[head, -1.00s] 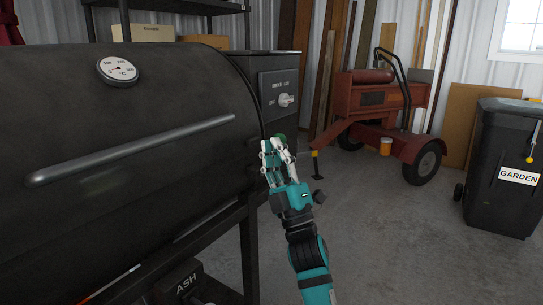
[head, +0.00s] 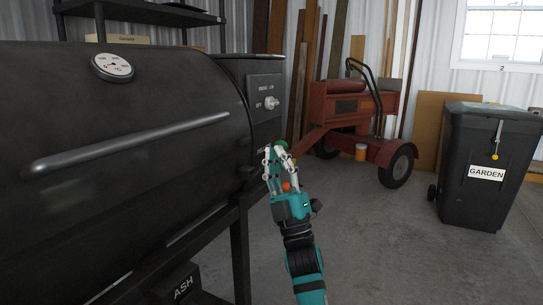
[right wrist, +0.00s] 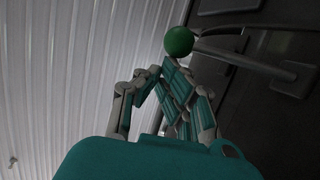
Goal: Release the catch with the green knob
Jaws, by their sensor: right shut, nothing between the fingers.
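The green knob (head: 281,144) shows just above my right fingertips, off the right end of the black barrel smoker. In the right wrist view the round green knob (right wrist: 179,41) sits at the end of a dark rod (right wrist: 240,60) that runs to a dark metal panel. My right gripper (head: 275,151) is shut and empty, its fingers pointing up. In the wrist view its fingertips (right wrist: 166,66) are just below the knob; whether they touch it I cannot tell. The catch's latching part cannot be made out. My left gripper is not in view.
The black smoker (head: 120,120) with its long handle (head: 130,145) fills the left. A control box (head: 262,95) with a switch stands behind its right end. A red wheeled machine (head: 350,115) and a GARDEN bin (head: 485,165) stand beyond. The concrete floor at right is clear.

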